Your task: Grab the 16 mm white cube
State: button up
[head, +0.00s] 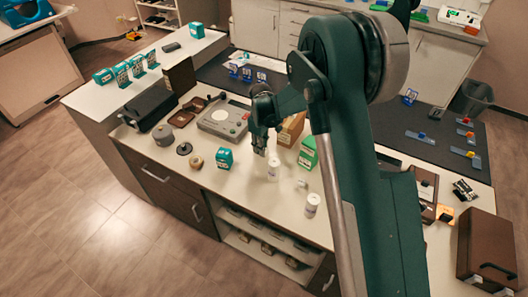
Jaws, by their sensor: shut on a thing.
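My gripper (260,151) points down above the white-topped counter (235,190), left of my upper arm. It is shut on a small pale thing at its fingertips, too small and too covered by the fingers to identify surely as the white cube. A white canister (273,170) stands just right of and below the fingertips in the picture. A small white piece (302,184) lies further right; I cannot tell whether it is a cube. Another white canister (312,204) with a label stands nearer the counter's front edge.
A teal box (224,158) stands left of my gripper. A green box (308,153) and a brown box (291,130) stand behind. The counter's front strip is mostly clear.

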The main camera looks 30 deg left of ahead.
notch_tip(320, 180, up, 10)
dwell(0.9)
dwell(0.5)
